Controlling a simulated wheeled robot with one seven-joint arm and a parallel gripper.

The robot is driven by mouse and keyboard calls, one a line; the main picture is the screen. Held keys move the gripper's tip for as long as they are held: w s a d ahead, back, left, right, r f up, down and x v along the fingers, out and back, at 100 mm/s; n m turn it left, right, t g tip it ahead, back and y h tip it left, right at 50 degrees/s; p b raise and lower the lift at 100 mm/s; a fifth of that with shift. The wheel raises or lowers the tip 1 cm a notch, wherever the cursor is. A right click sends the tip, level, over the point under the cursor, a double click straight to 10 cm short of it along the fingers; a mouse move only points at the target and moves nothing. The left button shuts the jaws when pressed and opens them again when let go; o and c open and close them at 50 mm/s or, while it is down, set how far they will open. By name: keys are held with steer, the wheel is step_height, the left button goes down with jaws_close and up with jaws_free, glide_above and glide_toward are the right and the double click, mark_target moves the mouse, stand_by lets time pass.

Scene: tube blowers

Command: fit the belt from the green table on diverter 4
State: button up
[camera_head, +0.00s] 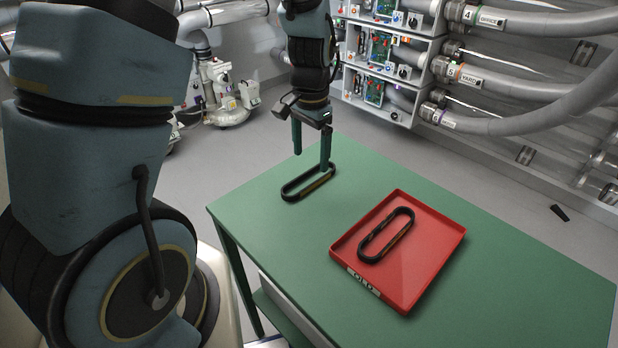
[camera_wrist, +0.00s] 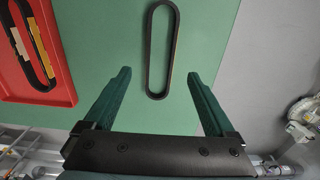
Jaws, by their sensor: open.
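A black looped belt (camera_head: 318,185) lies flat on the green table (camera_head: 262,222), near its far left edge. It also shows in the wrist view (camera_wrist: 149,55), lengthwise between my fingers. My gripper (camera_head: 311,161) is open above that belt, fingers pointing down. In the wrist view my gripper (camera_wrist: 159,75) has its fingertips wide apart, one on each side of the belt's near end, with nothing held. The pipe label reading 4 OFFICE (camera_head: 484,17) is at the top right, beside the top unit of the wall rack (camera_head: 385,12); diverter 4 is partly cut off by the frame.
A red tray (camera_head: 427,272) on the table holds a second dark belt (camera_head: 372,258); its front label is hard to read. Lower pipe labels show 5 (camera_head: 461,74) and one more. Grey pipes run along the right wall. The table's right part is clear.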

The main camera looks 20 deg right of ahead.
mark_target(309, 182)
steer(key=shift+s+a+f+p, duration=0.1)
steer(key=shift+f+p, duration=0.3)
steer(key=shift+f, duration=1)
steer(key=shift+a+f+p, duration=0.1)
steer(key=shift+f+p, duration=0.3)
steer(key=shift+f, duration=1)
jaws_close()
step_height(309, 182, up, 10)
steer(key=b, duration=0.1)
steer(key=shift+b, duration=0.3)
